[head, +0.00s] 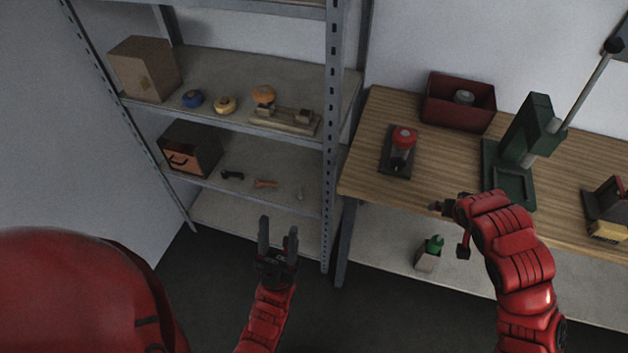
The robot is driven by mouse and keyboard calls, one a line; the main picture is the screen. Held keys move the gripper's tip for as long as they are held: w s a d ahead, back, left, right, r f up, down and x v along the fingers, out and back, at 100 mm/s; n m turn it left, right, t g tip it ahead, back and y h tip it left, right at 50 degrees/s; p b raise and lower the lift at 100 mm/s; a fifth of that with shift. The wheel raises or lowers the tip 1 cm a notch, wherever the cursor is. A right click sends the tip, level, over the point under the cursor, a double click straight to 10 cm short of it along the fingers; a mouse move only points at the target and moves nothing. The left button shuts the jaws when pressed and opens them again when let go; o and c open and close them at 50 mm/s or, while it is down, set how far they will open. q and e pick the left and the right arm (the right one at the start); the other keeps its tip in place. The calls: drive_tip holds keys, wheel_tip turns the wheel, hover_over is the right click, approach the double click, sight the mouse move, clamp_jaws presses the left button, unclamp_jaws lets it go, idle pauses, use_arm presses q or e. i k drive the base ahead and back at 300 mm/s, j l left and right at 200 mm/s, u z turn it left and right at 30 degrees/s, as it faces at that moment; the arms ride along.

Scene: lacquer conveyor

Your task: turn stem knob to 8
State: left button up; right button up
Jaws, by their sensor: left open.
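A device with a round red knob (403,136) on top stands upright on a dark base plate (396,170) on the wooden bench. It looks like the stem knob, but any numbers or pointer on it are too small to read. My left gripper (278,230) is open and empty, fingers pointing up, in front of the shelf and below and left of the knob. My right gripper (450,222) is by the bench's front edge, right of and below the knob. Its finger gap is unclear. Neither gripper touches the knob.
A dark red bin (459,102) sits behind the knob device, and a green lever press (522,145) stands to its right. A metal shelf (225,120) with boxes and small parts is at left. A green-capped bottle (429,253) stands under the wooden bench (362,150).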

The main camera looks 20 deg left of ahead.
sight(398, 163)
drive_tip(key=j, duration=1.75)
drive_tip(key=k, duration=0.55)
